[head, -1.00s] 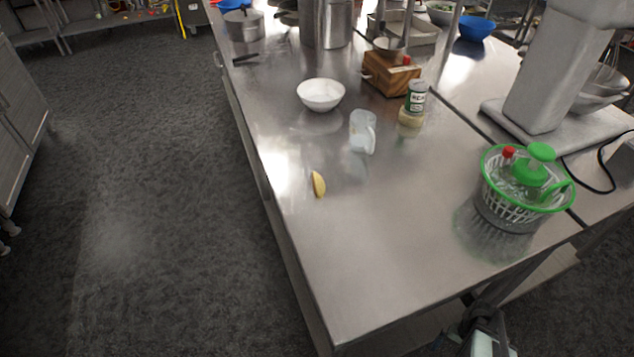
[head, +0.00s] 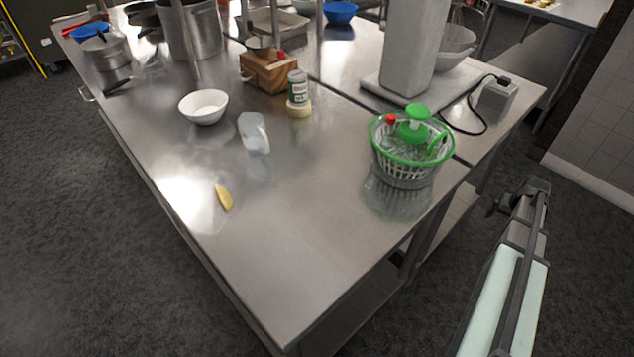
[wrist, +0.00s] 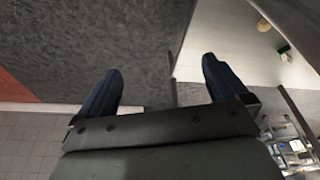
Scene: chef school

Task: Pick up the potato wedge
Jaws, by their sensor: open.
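The potato wedge (head: 223,198) is a small yellow piece lying on the steel table (head: 290,250), near its left edge in the head view. My gripper shows in the head view (head: 519,200) off the right side of the table, over the floor and well away from the wedge. In the wrist view my gripper (wrist: 160,85) has its two dark fingers spread wide with nothing between them. The wedge cannot be made out in the wrist view.
The table's front is bare.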

